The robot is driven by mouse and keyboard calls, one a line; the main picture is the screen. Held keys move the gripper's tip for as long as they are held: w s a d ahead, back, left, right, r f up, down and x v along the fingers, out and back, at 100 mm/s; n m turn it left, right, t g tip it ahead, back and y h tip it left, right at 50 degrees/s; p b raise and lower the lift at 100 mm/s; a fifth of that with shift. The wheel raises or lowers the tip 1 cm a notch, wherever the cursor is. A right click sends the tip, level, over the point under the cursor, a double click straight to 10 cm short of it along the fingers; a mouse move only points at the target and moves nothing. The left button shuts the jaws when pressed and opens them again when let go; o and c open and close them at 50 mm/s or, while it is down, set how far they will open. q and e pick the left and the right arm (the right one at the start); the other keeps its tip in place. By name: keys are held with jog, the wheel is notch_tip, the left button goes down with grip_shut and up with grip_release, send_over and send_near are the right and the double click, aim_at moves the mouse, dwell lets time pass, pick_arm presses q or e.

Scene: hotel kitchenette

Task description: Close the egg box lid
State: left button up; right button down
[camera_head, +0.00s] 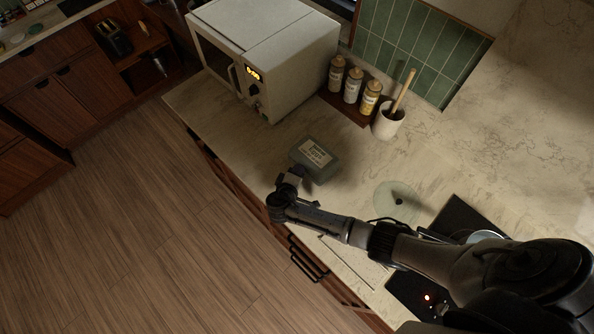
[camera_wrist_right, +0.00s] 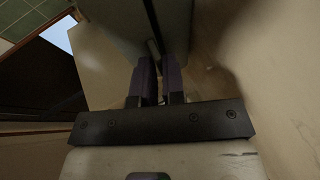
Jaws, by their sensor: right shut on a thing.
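The egg box (camera_head: 315,158) is a grey-green carton with a pale label on its top. It stands on the counter in front of the microwave. Its lid looks down over the base, but I cannot tell whether it is fully shut. My right gripper (camera_head: 293,179) is at the near left side of the box. In the right wrist view, my right gripper's fingers (camera_wrist_right: 159,80) are close together at the grey-green egg box (camera_wrist_right: 175,22), shut on its edge. The exact grip is hidden. My left gripper is not in view.
A white microwave (camera_head: 265,55) stands behind the box. Several bottles (camera_head: 352,85) and a white utensil cup (camera_head: 388,121) stand at the back right. A round pale disc (camera_head: 396,190) lies to the right of the box, near the dark hob (camera_head: 455,215). Counter around the box is clear.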

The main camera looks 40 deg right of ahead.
jog(key=shift+s+f, duration=0.1)
jog(key=c, duration=1.4)
grip_release()
jog(key=shift+o, duration=0.6)
jog(key=b+v, duration=0.1)
jog(key=v, duration=1.1)
jog(key=shift+s+a+r, duration=0.15)
jog(key=shift+a+r, duration=0.05)
jog(key=shift+a, duration=0.15)
jog(key=shift+s+a+r, duration=0.25)
jog(key=shift+a, duration=0.15)
